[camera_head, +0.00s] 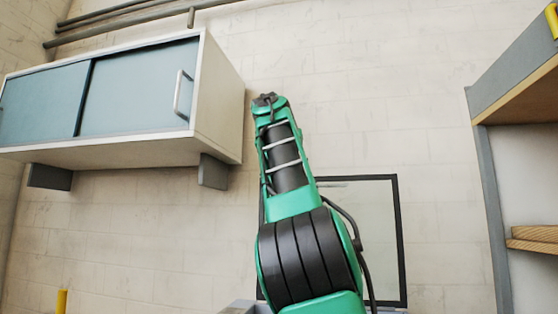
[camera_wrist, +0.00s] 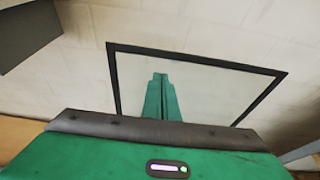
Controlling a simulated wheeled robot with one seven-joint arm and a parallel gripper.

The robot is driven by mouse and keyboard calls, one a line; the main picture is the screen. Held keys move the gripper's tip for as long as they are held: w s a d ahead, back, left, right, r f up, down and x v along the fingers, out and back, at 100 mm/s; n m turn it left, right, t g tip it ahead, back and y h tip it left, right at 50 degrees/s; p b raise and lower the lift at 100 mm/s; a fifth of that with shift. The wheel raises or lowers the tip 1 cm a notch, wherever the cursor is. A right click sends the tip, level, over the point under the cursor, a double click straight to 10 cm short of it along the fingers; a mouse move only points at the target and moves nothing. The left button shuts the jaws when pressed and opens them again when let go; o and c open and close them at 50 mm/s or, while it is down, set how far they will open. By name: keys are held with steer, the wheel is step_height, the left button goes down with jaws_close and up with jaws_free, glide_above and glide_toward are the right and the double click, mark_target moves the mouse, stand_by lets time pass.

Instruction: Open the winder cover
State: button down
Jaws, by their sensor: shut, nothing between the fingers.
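The winder cover appears to be the clear, dark-framed panel (camera_head: 382,222), standing raised against the pale wall behind my green and black arm. My arm hides its left part in the head view. In the wrist view, the same framed panel (camera_wrist: 215,88) spans the middle of the picture. My gripper (camera_wrist: 160,77) shows there as two green fingers, closed together and empty, in front of the panel. I cannot tell whether the fingertips touch it. In the head view the fingers cannot be made out.
A wall cabinet (camera_head: 140,95) with blue-grey sliding doors and a handle hangs left of my arm. A shelf unit (camera_head: 490,200) stands at the right. Pipes (camera_head: 125,20) run along the upper left wall. A yellow post (camera_head: 61,302) shows at the lower left.

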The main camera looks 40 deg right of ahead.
steer(key=v, duration=0.5)
steer(key=shift+a, duration=0.1)
stand_by(0.3)
